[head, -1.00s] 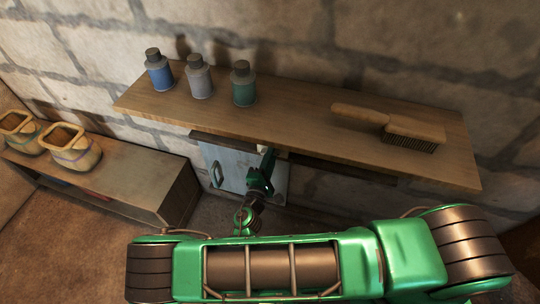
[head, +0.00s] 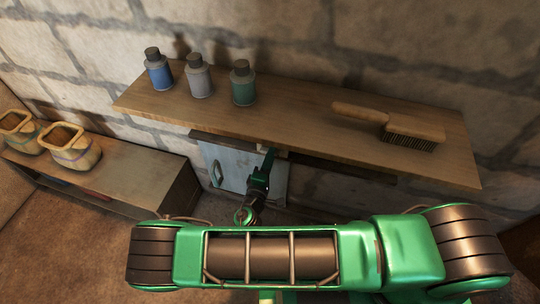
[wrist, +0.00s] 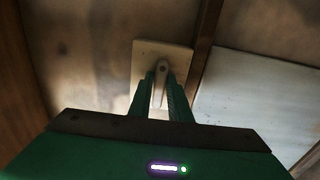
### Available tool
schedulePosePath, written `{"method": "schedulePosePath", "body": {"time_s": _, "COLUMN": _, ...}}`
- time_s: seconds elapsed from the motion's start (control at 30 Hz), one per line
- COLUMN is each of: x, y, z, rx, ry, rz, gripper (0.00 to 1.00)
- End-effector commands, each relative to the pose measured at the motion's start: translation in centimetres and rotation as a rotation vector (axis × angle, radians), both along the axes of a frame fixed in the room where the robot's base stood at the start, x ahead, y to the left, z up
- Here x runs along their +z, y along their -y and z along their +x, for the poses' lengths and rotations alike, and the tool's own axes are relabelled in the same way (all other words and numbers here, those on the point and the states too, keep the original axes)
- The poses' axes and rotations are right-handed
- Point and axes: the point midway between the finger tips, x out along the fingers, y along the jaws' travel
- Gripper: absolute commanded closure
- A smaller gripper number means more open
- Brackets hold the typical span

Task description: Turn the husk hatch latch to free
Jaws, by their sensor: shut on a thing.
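The hatch latch (wrist: 162,68) is a small grey lever on a square beige plate in the wrist view. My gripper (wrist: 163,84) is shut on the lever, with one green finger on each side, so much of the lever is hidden. In the head view my gripper (head: 268,160) reaches under the shelf in front of the pale blue hatch (head: 226,162), which looks closed. The hatch has a handle (head: 216,174) at its left. A pale panel, likely the hatch (wrist: 255,105), lies right of the plate in the wrist view.
A wooden shelf (head: 300,130) overhangs the hatch. It bears blue (head: 158,72), grey (head: 199,78) and green (head: 243,84) bottles and a brush (head: 395,127). A low cabinet (head: 130,172) with two pots (head: 70,148) stands at the left.

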Motion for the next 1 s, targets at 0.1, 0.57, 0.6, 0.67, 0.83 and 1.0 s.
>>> {"method": "schedulePosePath", "body": {"time_s": 0.1, "x": -0.2, "y": 0.1, "z": 0.0, "rx": -0.001, "ry": -0.005, "rz": 0.000, "gripper": 1.00}}
{"method": "schedulePosePath", "body": {"time_s": 0.57, "x": -0.1, "y": -0.2, "z": -0.6, "rx": 0.001, "ry": -0.003, "rz": 0.000, "gripper": 0.68}}
{"method": "schedulePosePath", "body": {"time_s": 0.6, "x": -0.1, "y": -0.4, "z": -0.9, "rx": 0.002, "ry": -0.003, "rz": 0.000, "gripper": 0.68}}
{"method": "schedulePosePath", "body": {"time_s": 0.67, "x": -0.1, "y": -0.7, "z": -1.7, "rx": 0.001, "ry": -0.004, "rz": -0.001, "gripper": 0.68}}
{"method": "schedulePosePath", "body": {"time_s": 0.83, "x": -0.2, "y": -1.8, "z": -4.7, "rx": 0.003, "ry": -0.004, "rz": -0.001, "gripper": 0.68}}
{"method": "schedulePosePath", "body": {"time_s": 1.0, "x": -0.2, "y": -2.8, "z": -7.5, "rx": 0.003, "ry": -0.004, "rz": 0.000, "gripper": 0.68}}
